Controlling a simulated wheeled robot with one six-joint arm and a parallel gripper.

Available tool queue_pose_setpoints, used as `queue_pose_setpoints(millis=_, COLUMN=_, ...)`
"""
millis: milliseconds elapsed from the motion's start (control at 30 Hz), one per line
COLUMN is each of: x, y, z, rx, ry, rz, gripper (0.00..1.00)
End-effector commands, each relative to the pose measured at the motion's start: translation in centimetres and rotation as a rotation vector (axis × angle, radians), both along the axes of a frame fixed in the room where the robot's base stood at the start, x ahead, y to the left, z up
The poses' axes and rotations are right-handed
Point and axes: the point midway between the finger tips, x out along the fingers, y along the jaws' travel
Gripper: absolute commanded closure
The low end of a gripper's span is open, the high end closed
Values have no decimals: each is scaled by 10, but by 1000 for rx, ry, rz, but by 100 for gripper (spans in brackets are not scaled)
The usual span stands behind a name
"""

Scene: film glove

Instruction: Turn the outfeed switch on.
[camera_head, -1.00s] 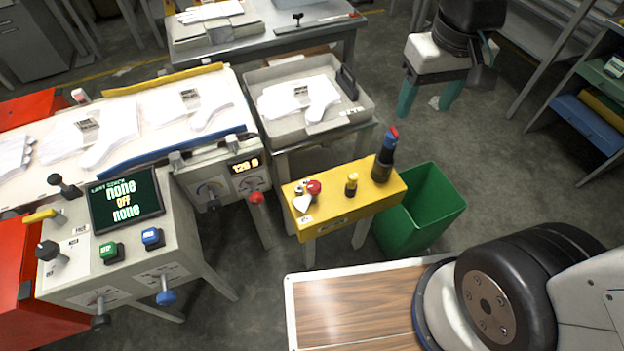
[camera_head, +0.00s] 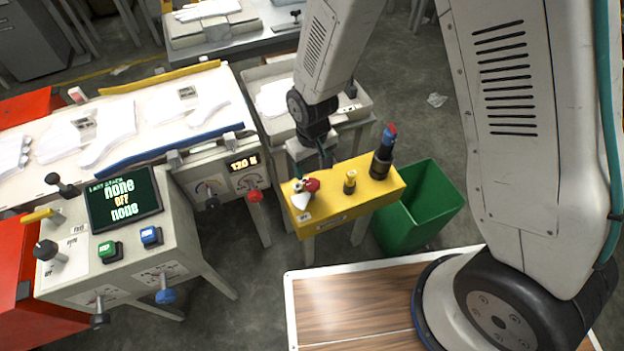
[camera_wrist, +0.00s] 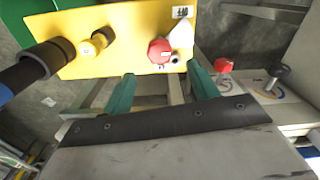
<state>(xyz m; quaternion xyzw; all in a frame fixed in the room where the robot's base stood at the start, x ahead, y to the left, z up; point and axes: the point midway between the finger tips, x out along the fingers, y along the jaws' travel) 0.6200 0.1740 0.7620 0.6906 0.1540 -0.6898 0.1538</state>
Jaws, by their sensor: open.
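A yellow control box (camera_head: 345,203) stands on legs right of the glove table. It carries a red mushroom button (camera_head: 312,185), a white pointed plate (camera_head: 301,202), a yellow knob (camera_head: 350,180) and a dark post with a red and blue top (camera_head: 384,155). In the wrist view a small metal toggle (camera_wrist: 175,59) sits beside the red button (camera_wrist: 160,50). I cannot read which control is the outfeed switch. My gripper (camera_wrist: 161,88) is open and empty, its teal fingers spread beside the box edge near the red button. In the head view my arm hides most of the gripper.
A grey console (camera_head: 65,262) at left has a screen (camera_head: 124,198) reading "none OFF none", green and blue buttons and several levers. A red knob (camera_head: 254,196) is on a panel left of the box. A green bin (camera_head: 425,205) stands right of it. A grey tray (camera_head: 265,75) lies behind.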

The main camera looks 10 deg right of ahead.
Motion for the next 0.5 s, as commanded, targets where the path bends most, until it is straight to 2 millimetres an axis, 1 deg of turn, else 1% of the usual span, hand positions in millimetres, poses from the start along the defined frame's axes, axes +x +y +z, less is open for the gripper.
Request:
queue_pose_setpoints(millis=300, x=-1, y=-1, z=-49, rx=-2, ry=5, rz=-1, gripper=41)
queue_pose_setpoints(millis=500, x=0, y=-1, z=-68, rx=-1, ry=2, rz=-1, gripper=41)
